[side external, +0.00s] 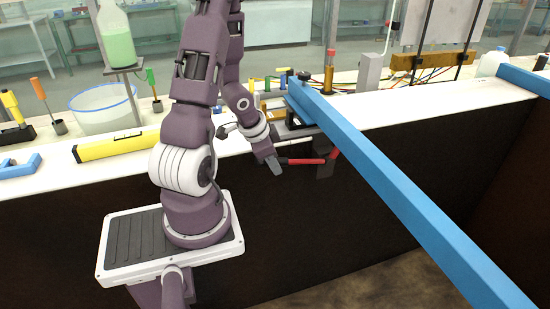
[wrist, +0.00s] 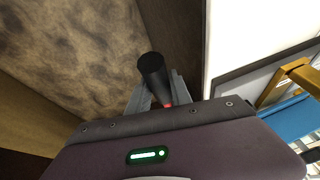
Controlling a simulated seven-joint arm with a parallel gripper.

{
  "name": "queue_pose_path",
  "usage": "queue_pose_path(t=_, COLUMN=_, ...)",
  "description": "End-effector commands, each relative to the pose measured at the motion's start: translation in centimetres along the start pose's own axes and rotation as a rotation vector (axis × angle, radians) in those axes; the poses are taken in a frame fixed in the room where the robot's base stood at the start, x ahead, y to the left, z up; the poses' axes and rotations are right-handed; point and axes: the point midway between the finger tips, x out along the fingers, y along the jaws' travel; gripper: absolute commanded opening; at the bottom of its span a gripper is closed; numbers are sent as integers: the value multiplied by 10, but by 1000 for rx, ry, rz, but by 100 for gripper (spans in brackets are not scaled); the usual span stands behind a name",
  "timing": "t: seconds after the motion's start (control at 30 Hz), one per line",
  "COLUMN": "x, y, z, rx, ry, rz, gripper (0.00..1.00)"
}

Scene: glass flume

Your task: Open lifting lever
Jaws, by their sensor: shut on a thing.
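The lifting lever (side external: 306,161) shows in the side view as a red bar. It lies nearly level in front of the bench's dark front face, beside a dark bracket (side external: 325,165). My gripper (side external: 277,165) is at the lever's left end, shut on its black grip. In the wrist view, the black grip (wrist: 153,72) sticks up between the two grey fingers of my gripper (wrist: 160,92), with a bit of red at its base. The fingers and wrist hide most of the lever there.
A long blue beam (side external: 400,184) runs from the bench out to the lower right, close to the lever. A yellow spirit level (side external: 115,146), a clear tub (side external: 103,108) and a green-filled vessel (side external: 116,40) are on the left. Below the lever, the space looks free.

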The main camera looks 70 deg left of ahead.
Motion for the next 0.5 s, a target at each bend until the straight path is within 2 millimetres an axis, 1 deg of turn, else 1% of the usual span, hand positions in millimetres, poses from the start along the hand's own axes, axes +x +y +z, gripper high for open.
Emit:
queue_pose_path(t=0.03, x=0, y=-3, z=0, rx=-4, ry=4, rz=-8, gripper=0)
queue_pose_path(t=0.27, x=0, y=-3, z=0, rx=-4, ry=5, rz=-8, gripper=0)
queue_pose_path(t=0.3, x=0, y=-3, z=0, rx=-4, ry=5, rz=-8, gripper=29)
queue_pose_path(t=0.4, x=0, y=-2, z=0, rx=-4, ry=4, rz=-6, gripper=47)
queue_pose_path(t=0.5, x=0, y=-2, z=0, rx=-3, ry=3, rz=-4, gripper=47)
